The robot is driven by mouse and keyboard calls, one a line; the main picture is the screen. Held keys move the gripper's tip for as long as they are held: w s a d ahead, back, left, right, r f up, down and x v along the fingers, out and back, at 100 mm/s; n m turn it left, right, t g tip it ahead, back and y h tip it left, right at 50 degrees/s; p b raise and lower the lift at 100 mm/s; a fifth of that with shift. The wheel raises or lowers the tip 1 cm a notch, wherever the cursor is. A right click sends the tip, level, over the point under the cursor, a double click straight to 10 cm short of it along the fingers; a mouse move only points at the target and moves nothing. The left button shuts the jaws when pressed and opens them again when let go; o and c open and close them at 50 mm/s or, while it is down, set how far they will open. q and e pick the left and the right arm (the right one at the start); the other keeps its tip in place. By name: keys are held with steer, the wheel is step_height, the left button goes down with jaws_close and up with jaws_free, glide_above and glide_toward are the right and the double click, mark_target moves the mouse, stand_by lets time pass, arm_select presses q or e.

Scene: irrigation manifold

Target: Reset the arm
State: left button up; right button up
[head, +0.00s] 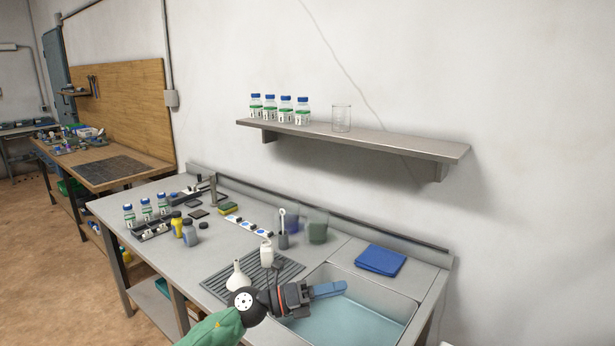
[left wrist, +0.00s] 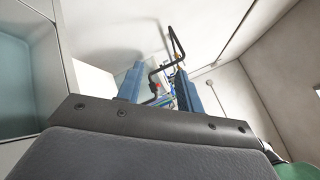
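My left gripper (head: 338,289) reaches in from the bottom of the head view on a green and dark arm. Its blue fingers are over the sink (head: 385,300), pointing right. In the left wrist view its two blue fingers (left wrist: 160,72) stand apart with a gap between them, and nothing is held. A black bent pipe (left wrist: 152,72) with small red, yellow and blue parts shows beyond and between the fingers; its exact nature is unclear. My right gripper is in neither view.
A white funnel (head: 237,280) and a white bottle (head: 266,254) stand on the drain rack (head: 290,268), close to my left gripper. A blue cloth (head: 381,260) lies behind the sink. A wall shelf (head: 400,148) holds several bottles and a beaker (head: 341,118). The sink's right part is clear.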

arm_select(q)
steer(key=a+n+t+y, duration=0.8)
steer(key=n+t, duration=0.8)
steer(key=n, duration=0.5)
steer(key=s+a+f+n+g+y, duration=0.1)
steer(key=s+a+f+n+y, duration=0.1)
steer(key=a+f+n+y, duration=0.4)
steer(key=s+a+f+n+g+y, duration=0.1)
steer(key=s+a+f+n+y, duration=0.25)
steer(key=a+f+n, duration=0.3)
steer(key=s+a+f+n+g+y, duration=0.4)
steer(key=s+f+g, duration=0.3)
steer(key=s+f, duration=0.45)
steer(key=s+a+f+n+g+h, duration=0.1)
steer(key=s+f+g, duration=0.25)
steer(key=s, duration=0.45)
steer(key=s+a+f+n+g+h, duration=0.1)
steer(key=s+a+f+n+g, duration=0.2)
steer(key=s, duration=0.6)
steer(key=s+d+f+g, duration=0.1)
steer(key=d+f, duration=0.2)
steer(key=f, duration=1.4)
steer(key=s+d+f+m+g, duration=0.1)
steer(key=s+d+f, duration=0.1)
steer(key=f, duration=1.5)
steer(key=shift+d+h, duration=0.45)
steer(key=shift+m, duration=0.25)
